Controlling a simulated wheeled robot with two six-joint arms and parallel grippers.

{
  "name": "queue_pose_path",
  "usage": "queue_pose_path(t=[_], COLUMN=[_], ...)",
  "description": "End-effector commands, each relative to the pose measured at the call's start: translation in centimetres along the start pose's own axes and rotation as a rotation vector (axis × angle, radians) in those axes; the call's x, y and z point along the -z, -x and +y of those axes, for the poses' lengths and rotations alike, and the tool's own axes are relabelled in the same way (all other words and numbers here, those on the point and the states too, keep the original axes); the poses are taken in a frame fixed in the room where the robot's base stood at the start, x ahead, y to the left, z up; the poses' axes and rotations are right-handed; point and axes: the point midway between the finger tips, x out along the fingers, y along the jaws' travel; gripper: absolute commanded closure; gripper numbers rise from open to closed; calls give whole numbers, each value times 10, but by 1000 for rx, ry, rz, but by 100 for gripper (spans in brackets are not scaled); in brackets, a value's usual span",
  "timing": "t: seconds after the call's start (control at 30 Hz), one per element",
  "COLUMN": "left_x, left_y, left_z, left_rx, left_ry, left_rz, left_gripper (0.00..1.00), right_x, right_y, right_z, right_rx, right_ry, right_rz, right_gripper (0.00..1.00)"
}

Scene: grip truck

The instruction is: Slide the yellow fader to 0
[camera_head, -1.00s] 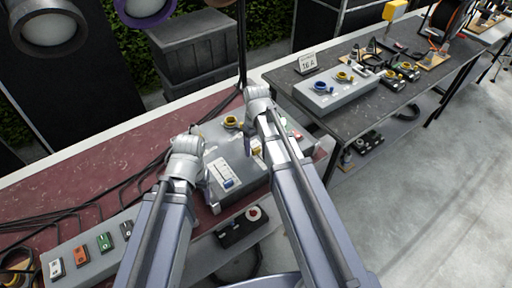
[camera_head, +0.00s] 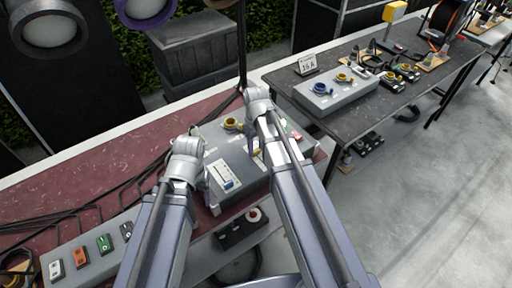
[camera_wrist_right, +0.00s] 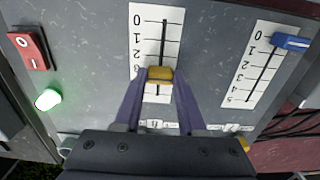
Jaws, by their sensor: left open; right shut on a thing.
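The yellow fader (camera_wrist_right: 160,74) sits in a vertical slot on the grey control box (camera_head: 213,133). In the right wrist view its cap is near the 3 of a scale (camera_wrist_right: 168,32) with 0 at the far end. My right gripper (camera_wrist_right: 159,82) is shut on the cap, one purple finger on each side. In the head view my right arm hides most of this fader. My left gripper (camera_head: 193,138) is open, left of the box; its fingers are hard to make out.
A blue fader (camera_wrist_right: 290,42) stands at 0 on a second scale. A red switch (camera_wrist_right: 31,50) and a lit green button (camera_wrist_right: 48,99) are on the other side. A switch panel (camera_head: 85,262) lies at front left, and a dark table (camera_head: 362,115) stands at right.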

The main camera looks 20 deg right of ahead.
Motion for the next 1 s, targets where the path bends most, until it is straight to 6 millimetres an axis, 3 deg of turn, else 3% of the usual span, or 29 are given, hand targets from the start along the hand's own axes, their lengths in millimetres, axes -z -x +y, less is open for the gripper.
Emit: queue_pose_path(t=[0.67, 0.77, 1.0], left_x=[0, 0, 0], left_y=[0, 0, 0], left_z=[0, 0, 0], left_rx=[0, 0, 0], left_ry=[0, 0, 0], left_rz=[0, 0, 0], left_gripper=[30, 30, 30], right_x=[-1, -9, -57], right_y=[0, 0, 0], right_z=[0, 0, -2], right_rx=[0, 0, 0], right_ry=[0, -1, -2], right_rz=[0, 0, -1], right_gripper=[100, 100, 100])
